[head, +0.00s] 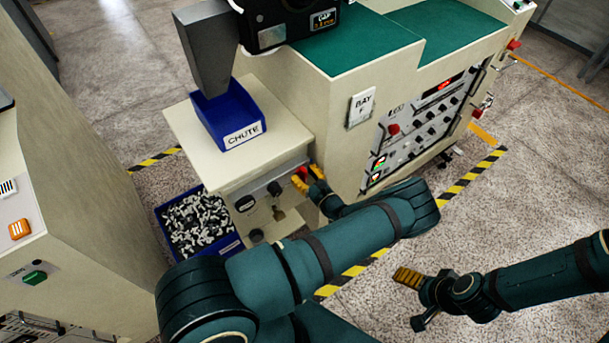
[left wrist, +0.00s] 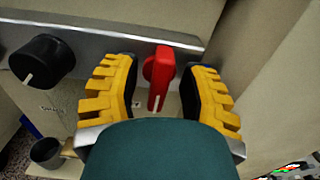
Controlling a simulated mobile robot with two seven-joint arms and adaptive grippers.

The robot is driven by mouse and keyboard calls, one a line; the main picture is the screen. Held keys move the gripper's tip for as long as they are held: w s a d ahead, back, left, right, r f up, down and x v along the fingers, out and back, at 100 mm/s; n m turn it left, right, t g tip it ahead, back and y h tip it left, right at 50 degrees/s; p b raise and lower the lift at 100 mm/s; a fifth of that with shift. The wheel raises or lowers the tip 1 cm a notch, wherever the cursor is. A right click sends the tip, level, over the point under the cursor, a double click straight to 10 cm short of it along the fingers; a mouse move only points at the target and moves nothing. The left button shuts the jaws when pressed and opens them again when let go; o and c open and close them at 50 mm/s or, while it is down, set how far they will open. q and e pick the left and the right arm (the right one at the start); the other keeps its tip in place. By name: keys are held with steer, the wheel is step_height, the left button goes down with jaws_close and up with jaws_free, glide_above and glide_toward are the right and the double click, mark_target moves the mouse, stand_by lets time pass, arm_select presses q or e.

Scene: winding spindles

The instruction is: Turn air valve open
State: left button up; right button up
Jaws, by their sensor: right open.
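The red air valve handle (left wrist: 158,75) is on a metal strip on the front of the cream machine stand. A white mark on it points down in the left wrist view. In the head view a small red part of it (head: 302,171) shows beside my left gripper (head: 308,181). My left gripper, with yellow padded fingers (left wrist: 166,90), is open around the handle, one finger on each side, with gaps showing. My right gripper (head: 410,278) is open and empty over the floor at the right.
A black knob (left wrist: 41,62) is left of the handle. A blue chute bin (head: 228,113) stands on the stand, and a blue crate (head: 230,246) of small parts is on the floor. The control panel (head: 420,118) is on the right. Floor is free around my right gripper.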

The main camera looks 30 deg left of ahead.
arm_select(q)
steer(key=v, duration=1.2)
steer(key=shift+f, duration=0.1)
stand_by(0.4)
